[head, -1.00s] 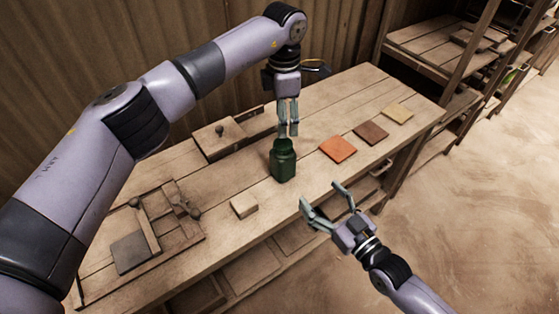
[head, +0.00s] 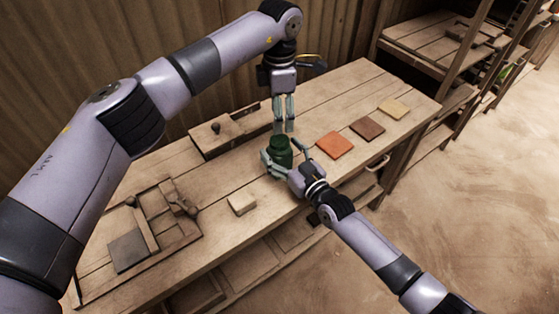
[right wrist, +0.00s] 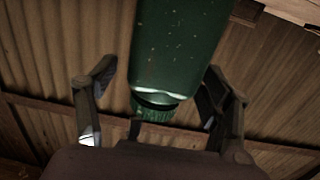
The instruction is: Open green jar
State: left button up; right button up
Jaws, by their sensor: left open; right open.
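My right gripper (head: 284,160) is open at the jar's front, with one finger on each side of the jar body. In the right wrist view the jar (right wrist: 180,45) lies between the two spread fingers (right wrist: 160,105), with a gap on both sides.
A small pale block (head: 241,203) lies left of the jar. An orange tile (head: 335,145), a brown tile (head: 367,127) and a pale tile (head: 393,110) lie to the right. A wooden press (head: 140,235) is at the left end. A shelf rack (head: 445,55) stands behind right.

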aim_at(280, 140)
jog(key=shift+w+a, duration=0.3)
jog(key=shift+w, duration=0.15)
jog(key=shift+c, duration=0.6)
grip_shut()
pick_arm(q)
jog(key=m, duration=0.5)
jog(key=shift+r+m, duration=0.1)
jog(key=shift+m, duration=0.2)
jog(key=m, duration=0.6)
jog(key=shift+r, duration=0.1)
jog(key=m, duration=0.5)
jog(key=shift+m, duration=0.3)
jog(key=m, duration=0.4)
jog(key=shift+r+m, duration=0.1)
jog(key=shift+m, duration=0.3)
jog(key=shift+f+m, duration=0.3)
jog(key=shift+f, duration=0.1)
notch_tip(280, 140, down, 7)
jog(key=shift+f, duration=0.15)
